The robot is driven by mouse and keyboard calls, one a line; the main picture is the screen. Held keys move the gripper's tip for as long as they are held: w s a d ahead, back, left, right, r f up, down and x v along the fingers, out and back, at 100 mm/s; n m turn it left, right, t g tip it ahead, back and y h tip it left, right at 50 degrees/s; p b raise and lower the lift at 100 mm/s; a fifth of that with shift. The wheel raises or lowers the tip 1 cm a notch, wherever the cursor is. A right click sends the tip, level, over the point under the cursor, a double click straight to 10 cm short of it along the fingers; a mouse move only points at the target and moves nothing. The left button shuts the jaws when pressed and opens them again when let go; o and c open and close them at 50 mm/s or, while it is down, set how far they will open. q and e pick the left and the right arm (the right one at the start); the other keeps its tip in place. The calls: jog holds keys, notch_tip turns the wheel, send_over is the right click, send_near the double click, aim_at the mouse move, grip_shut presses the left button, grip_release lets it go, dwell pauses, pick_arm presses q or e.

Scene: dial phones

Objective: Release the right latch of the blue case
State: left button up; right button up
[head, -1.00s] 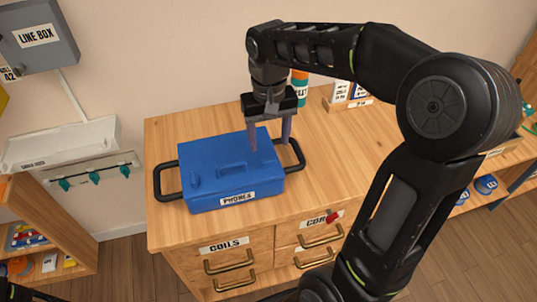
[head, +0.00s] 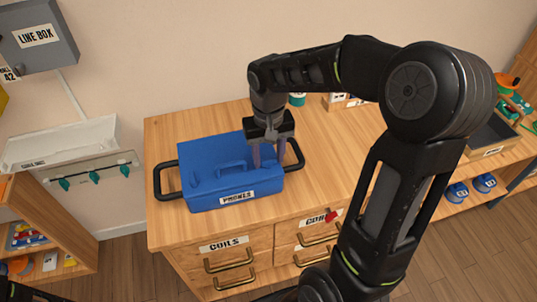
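The blue case (head: 205,175), with a PHONES label on its front, stands shut on the wooden cabinet top. It has a blue handle on the lid and black loop handles at both sides. My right gripper (head: 269,163) points down over the right end of the case. Its two fingers are apart, with a gap between them; contact with the case cannot be told. The right latch cannot be made out behind and around the fingers. My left gripper is not in view; only a dark piece of my arm shows at the bottom left corner.
The wooden cabinet (head: 340,150) has clear top to the right of the case and labelled drawers below. A small red object (head: 331,216) shows by the right drawer label. A dark tray (head: 490,135) lies at the far right. A grey line box (head: 38,35) hangs at the upper left.

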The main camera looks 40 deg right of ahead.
grip_shut()
jog(key=shift+n, duration=0.4)
jog(key=n, duration=0.7)
jog(key=shift+n, duration=0.4)
jog(key=n, duration=0.4)
jog(key=shift+n+p, duration=0.3)
jog(key=shift+p, duration=0.1)
jog(key=n, duration=0.4)
jog(key=shift+n+p, duration=0.3)
jog(key=shift+n, duration=0.1)
jog(key=shift+o, duration=2)
grip_release()
